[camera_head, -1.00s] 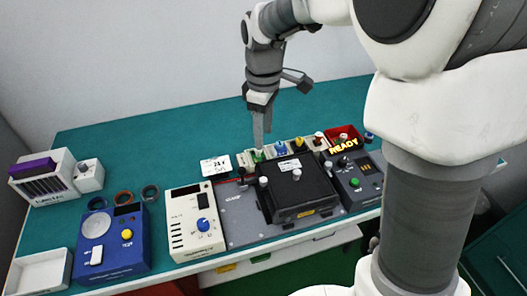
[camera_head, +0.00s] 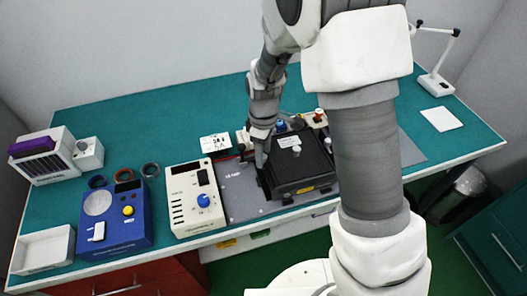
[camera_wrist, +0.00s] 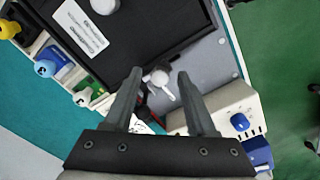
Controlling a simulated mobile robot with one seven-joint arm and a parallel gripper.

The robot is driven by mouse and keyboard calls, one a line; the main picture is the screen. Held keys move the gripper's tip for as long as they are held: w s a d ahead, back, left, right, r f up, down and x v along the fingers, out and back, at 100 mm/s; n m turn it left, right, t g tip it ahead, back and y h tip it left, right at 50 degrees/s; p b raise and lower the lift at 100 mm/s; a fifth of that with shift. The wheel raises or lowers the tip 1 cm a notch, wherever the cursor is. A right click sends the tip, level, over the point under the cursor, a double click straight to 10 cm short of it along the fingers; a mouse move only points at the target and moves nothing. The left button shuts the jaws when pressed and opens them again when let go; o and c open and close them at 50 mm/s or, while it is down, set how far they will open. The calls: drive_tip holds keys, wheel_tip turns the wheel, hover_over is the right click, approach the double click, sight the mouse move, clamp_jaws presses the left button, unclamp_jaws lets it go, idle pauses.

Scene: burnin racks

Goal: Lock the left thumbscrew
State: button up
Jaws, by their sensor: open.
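The left thumbscrew, with a white head (camera_wrist: 159,78), stands beside the black box (camera_wrist: 165,22) in the wrist view. A small white lever shows at its near side. My gripper (camera_wrist: 158,82) is open, with one finger on each side of the thumbscrew head. I cannot tell whether the fingers touch it. In the head view my gripper (camera_head: 262,168) points down at the left edge of the black box (camera_head: 312,170) and hides the thumbscrew. A white knob (camera_head: 296,150) sits on top of the box.
A cream instrument with a blue knob (camera_head: 180,208) stands left of the grey plate (camera_head: 236,190). Several small coloured-knob parts (camera_wrist: 50,65) line the box's rear. A blue instrument (camera_head: 110,232) and a white tray (camera_head: 40,262) are farther left. A lamp (camera_head: 436,84) stands at the right.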

clamp_jaws()
idle(0.3)
drive_tip(key=shift+m, duration=0.3)
drive_tip(key=m+b, duration=0.1)
drive_tip(key=m, duration=0.2)
drive_tip(key=shift+m, duration=0.4)
drive_tip(key=m, duration=0.4)
drive_tip(key=shift+b, duration=0.3)
drive_tip(key=m, duration=0.5)
drive_tip(key=shift+a+m, duration=0.1)
drive_tip(key=shift+m, duration=2.2)
